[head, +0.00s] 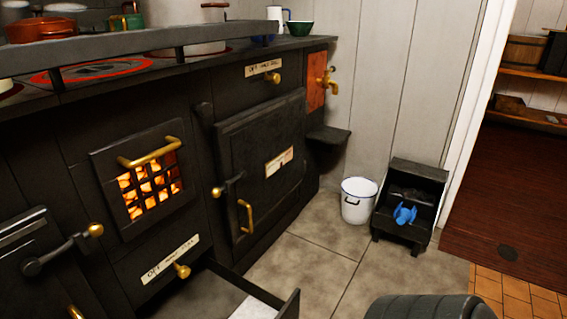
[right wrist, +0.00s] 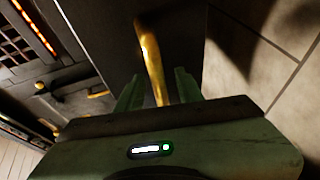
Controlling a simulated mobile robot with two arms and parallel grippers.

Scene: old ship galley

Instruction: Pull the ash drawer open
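A dark drawer (head: 291,303), low on the black stove (head: 255,215), stands pulled out in the head view. A white sheet-like thing lies inside it; its front is cut off by the lower edge. In the right wrist view my right gripper (right wrist: 158,92) has its two greenish fingers on either side of a brass handle (right wrist: 150,55) in front of a dark panel. Gaps show between handle and fingers, so it looks open around the handle. Whether this is the drawer's handle cannot be told for sure. My left gripper is in neither view.
Above the drawer are a brass knob (head: 182,271) and a glowing fire grate (head: 150,186). An oven door (head: 262,165) is shut. A white bucket (head: 358,202) and a black scuttle (head: 410,205) stand by the wall. A dark ribbed thing (head: 430,307) is at bottom right; tiled floor (head: 335,262) lies between.

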